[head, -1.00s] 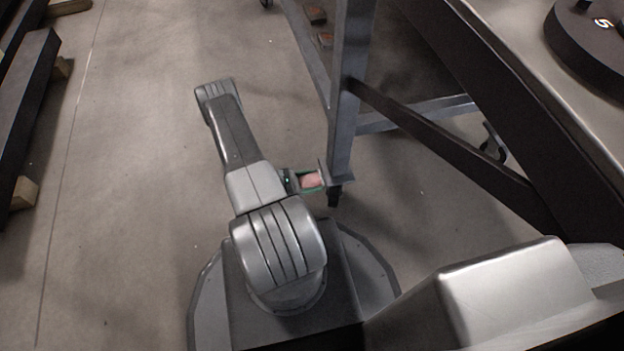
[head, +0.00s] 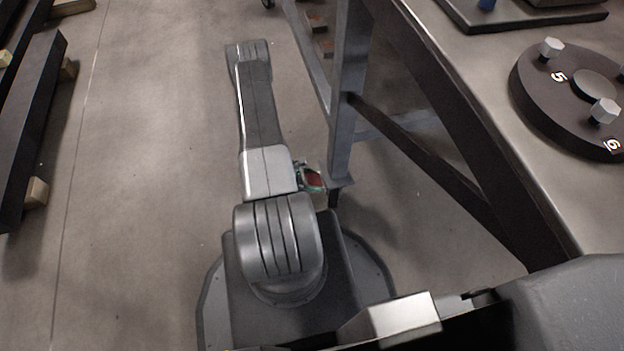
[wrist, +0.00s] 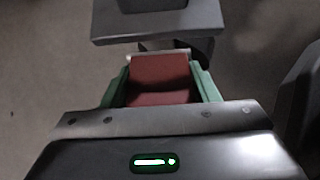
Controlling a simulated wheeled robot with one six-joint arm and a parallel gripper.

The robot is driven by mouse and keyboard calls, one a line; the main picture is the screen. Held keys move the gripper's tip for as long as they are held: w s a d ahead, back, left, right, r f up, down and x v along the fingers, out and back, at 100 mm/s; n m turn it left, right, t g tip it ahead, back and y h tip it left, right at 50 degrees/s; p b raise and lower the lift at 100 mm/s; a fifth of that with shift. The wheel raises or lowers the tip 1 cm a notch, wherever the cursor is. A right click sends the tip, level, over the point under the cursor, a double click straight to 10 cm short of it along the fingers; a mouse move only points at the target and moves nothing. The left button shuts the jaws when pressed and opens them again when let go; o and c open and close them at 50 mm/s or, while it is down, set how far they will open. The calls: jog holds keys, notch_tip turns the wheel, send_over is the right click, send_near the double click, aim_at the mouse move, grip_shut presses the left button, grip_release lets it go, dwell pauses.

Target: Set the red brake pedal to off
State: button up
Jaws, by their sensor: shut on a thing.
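The red brake pedal (head: 315,181) is low beside the foot of a grey frame post, at the middle of the head view. In the wrist view the pedal (wrist: 160,78) is a dark red block between two green fingers. My gripper (head: 312,176) is shut on it, with one finger along each side, as the wrist view also shows (wrist: 160,86). The pedal's near end is hidden behind my gripper body. In the head view my arm partly hides the grip.
The grey post (head: 347,110) with its foot plate (wrist: 157,25) stands just beyond the pedal. A dark brace runs right under the table (head: 480,75), which carries a round numbered plate (head: 545,90). Open floor (head: 150,150) lies to the left.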

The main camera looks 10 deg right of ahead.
dwell(0.4)
jog(key=o, duration=1.4)
jog(key=p+v, duration=0.3)
jog(key=v, duration=1)
jog(key=shift+a+r+p, duration=0.2)
jog(key=shift+r+p, duration=0.1)
jog(key=shift+r, duration=0.05)
jog(key=b+x, duration=0.3)
jog(key=x, duration=1.1)
jog(key=shift+a+b, duration=0.1)
jog(key=shift+b, duration=0.2)
